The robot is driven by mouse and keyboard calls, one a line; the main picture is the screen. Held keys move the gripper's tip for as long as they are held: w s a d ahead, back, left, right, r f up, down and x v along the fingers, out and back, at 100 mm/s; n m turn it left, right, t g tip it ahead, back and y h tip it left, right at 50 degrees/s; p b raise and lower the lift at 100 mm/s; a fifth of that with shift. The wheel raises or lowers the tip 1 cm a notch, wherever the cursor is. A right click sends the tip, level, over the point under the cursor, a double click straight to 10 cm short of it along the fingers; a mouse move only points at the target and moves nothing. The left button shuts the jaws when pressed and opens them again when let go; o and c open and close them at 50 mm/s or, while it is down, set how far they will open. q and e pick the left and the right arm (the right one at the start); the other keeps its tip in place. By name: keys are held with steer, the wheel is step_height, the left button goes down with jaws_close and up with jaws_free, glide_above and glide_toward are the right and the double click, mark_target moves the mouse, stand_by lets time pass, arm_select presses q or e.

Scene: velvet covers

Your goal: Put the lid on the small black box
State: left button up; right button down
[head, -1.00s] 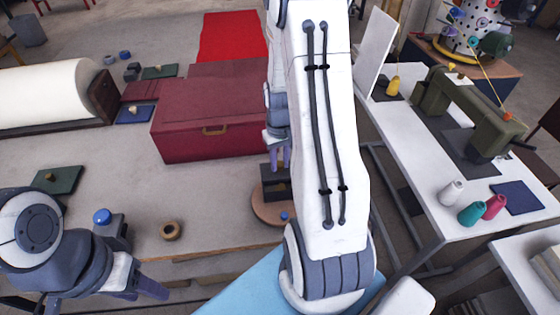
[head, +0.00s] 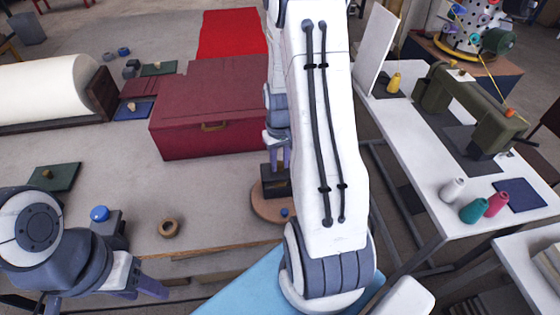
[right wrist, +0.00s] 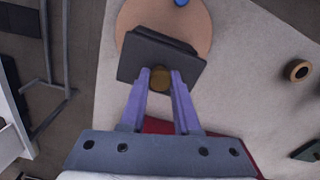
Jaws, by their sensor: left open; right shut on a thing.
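The small black box (head: 272,189) stands on a round wooden board near the table's front edge, partly hidden by my right arm. My right gripper (head: 280,164) is directly above the box. In the right wrist view, its purple fingers (right wrist: 161,76) are shut on the brass knob (right wrist: 160,80) of a dark lid (right wrist: 134,62). The lid overlaps the box top and hides most of it; I cannot tell whether it is fully seated. My left gripper (head: 148,284) is open and empty at the lower left, away from the box.
The round wooden board (head: 266,209) carries a small blue knob (head: 284,212). A large maroon case (head: 205,115) stands behind and left of the box. A wooden ring (head: 169,228) and a green lid (head: 55,177) lie left. A sewing-machine table (head: 400,135) is at right.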

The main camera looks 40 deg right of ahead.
steer(key=shift+f+b, duration=1.1)
steer(key=shift+f, duration=0.45)
steer(key=c, duration=0.6)
jaws_free()
steer(key=shift+o, duration=0.2)
step_height(320, 180, up, 11)
steer(key=shift+f+b, duration=0.2)
steer(key=shift+b, duration=0.7)
steer(key=shift+a, duration=0.1)
steer(key=s+a+r+n+b, duration=0.15)
steer(key=a+n, duration=0.35)
steer(key=a, duration=1.4)
steer(key=s+a+f+n+y+b, duration=0.1)
steer(key=s+a+n, duration=0.4)
steer(key=s+a, duration=0.6)
steer(key=s+b, duration=0.1)
steer(key=s, duration=0.2)
steer(key=shift+s+a+f+n, duration=0.2)
steer(key=shift+s+a+n, duration=0.1)
steer(key=shift+s, duration=0.1)
